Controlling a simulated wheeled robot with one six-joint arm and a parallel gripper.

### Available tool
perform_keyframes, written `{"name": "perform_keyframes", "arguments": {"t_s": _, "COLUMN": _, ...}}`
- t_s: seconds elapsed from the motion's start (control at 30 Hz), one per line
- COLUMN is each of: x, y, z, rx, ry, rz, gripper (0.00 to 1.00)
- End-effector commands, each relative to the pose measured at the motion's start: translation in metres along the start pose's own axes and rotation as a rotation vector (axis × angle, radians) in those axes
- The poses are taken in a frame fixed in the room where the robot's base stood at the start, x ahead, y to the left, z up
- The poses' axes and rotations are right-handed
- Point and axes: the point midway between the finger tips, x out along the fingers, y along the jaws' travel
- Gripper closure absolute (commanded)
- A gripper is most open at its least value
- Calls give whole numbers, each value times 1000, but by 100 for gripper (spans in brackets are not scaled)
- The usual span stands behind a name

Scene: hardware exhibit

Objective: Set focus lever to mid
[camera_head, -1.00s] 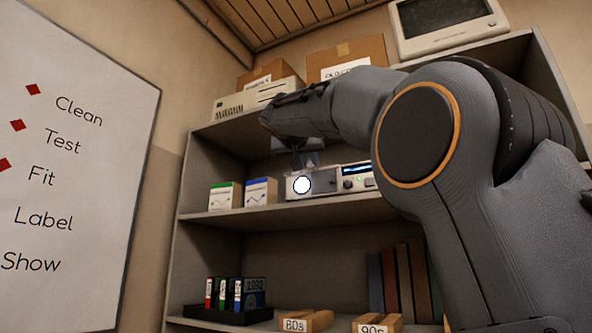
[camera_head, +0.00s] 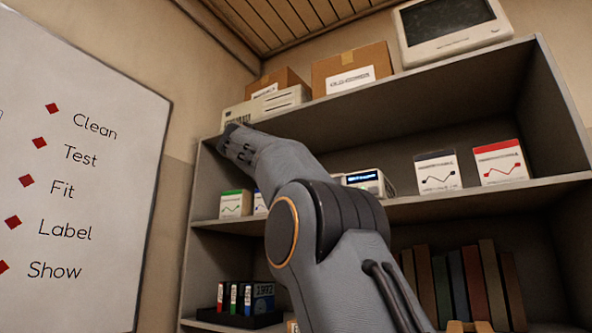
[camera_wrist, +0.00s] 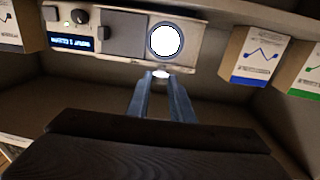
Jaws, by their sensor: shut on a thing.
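The projector (camera_wrist: 121,45) stands on the shelf, upside down in the wrist view, with a bright round lens (camera_wrist: 165,40), a lit blue display (camera_wrist: 71,43) and a knob. In the head view, only its display end (camera_head: 368,181) shows past my arm. My gripper (camera_wrist: 161,77) is just beside the lens, its two fingers close together. A small pale piece (camera_wrist: 161,73) sits between the fingertips; it appears to be the focus lever. Its setting cannot be read. In the head view, my arm hides the gripper and the lens.
A blue-topped box (camera_wrist: 256,57) and a green-topped box (camera_head: 235,204) stand beside the projector. Black-topped (camera_head: 437,172) and red-topped (camera_head: 499,163) boxes stand on its other side. The upper shelf board (camera_head: 400,86) runs above.

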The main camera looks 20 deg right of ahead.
Motion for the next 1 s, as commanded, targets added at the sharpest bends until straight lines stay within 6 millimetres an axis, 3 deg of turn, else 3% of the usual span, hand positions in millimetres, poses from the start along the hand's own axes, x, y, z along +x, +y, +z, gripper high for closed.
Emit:
{"name": "perform_keyframes", "arguments": {"t_s": 0.47, "x": 0, "y": -2, "z": 0, "rx": 0, "ry": 1, "rz": -3, "gripper": 100}}
{"name": "perform_keyframes", "arguments": {"t_s": 0.5, "x": 0, "y": -2, "z": 0, "rx": 0, "ry": 1, "rz": -3, "gripper": 75}}
{"name": "perform_keyframes", "arguments": {"t_s": 0.53, "x": 0, "y": -2, "z": 0, "rx": 0, "ry": 1, "rz": -3, "gripper": 72}}
{"name": "perform_keyframes", "arguments": {"t_s": 0.83, "x": -1, "y": -2, "z": 0, "rx": 0, "ry": 1, "rz": -2, "gripper": 72}}
{"name": "perform_keyframes", "arguments": {"t_s": 1.0, "x": -18, "y": -3, "z": 1, "rx": 1, "ry": 1, "rz": -4, "gripper": 72}}
